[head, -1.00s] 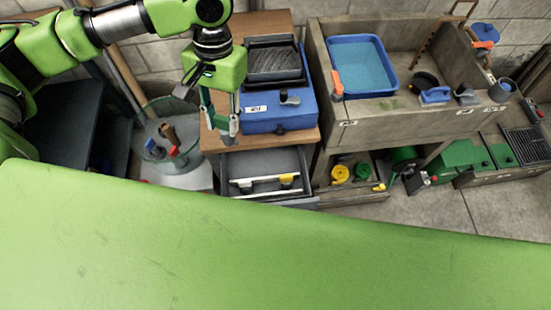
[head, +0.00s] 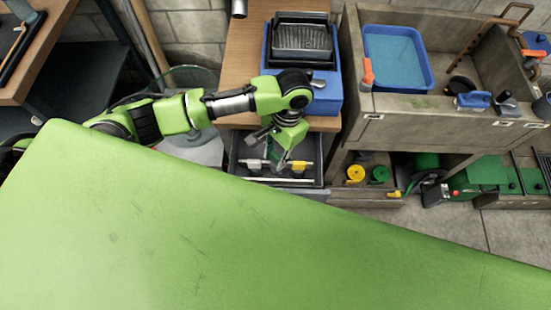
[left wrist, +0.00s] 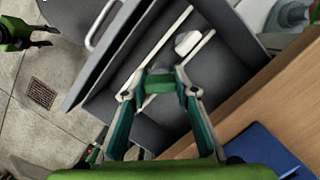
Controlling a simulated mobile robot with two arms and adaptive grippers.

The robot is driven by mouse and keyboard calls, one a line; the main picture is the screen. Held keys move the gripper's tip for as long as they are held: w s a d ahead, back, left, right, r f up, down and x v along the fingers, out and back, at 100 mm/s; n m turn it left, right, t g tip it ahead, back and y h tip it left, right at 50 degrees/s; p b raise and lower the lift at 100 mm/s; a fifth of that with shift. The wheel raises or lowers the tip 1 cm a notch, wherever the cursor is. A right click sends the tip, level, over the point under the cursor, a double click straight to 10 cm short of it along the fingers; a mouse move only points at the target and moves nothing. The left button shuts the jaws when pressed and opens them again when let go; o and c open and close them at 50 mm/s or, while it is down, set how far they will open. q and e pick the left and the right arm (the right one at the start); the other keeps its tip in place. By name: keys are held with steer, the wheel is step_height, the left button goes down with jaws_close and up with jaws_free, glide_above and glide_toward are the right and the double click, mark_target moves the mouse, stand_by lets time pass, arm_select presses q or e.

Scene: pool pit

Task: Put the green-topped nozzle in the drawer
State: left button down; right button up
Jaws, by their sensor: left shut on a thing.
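My left gripper (head: 276,156) is over the open grey drawer (head: 236,148) below the wooden bench. In the left wrist view, my left gripper (left wrist: 160,88) is shut on the green-topped nozzle (left wrist: 160,82); only its green top shows clearly between the fingertips. The drawer (left wrist: 150,136) lies beneath it in that view, with pale strips running across. In the head view the held nozzle is hard to make out. How far it is above the drawer floor I cannot tell.
A yellow piece (head: 300,167) and a whitish piece (head: 252,164) sit at the drawer's near side. A blue box (head: 322,98) with a dark tray stands on the wooden bench (head: 247,50). A stone sink unit (head: 400,106) stands to the right. My green body fills the foreground.

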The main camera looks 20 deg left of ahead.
mark_target(276, 162)
arm_select(q)
steer(key=shift+w+x, duration=0.15)
steer(key=shift+x, duration=0.8)
steer(key=shift+w+x, duration=0.2)
steer(key=shift+x, duration=0.75)
steer(key=shift+d+f, duration=0.2)
steer(key=shift+d, duration=0.05)
steer(key=c, duration=1.6)
jaws_free()
steer(key=shift+r, duration=0.1)
steer(key=v, duration=1.2)
steer(key=shift+r, duration=0.1)
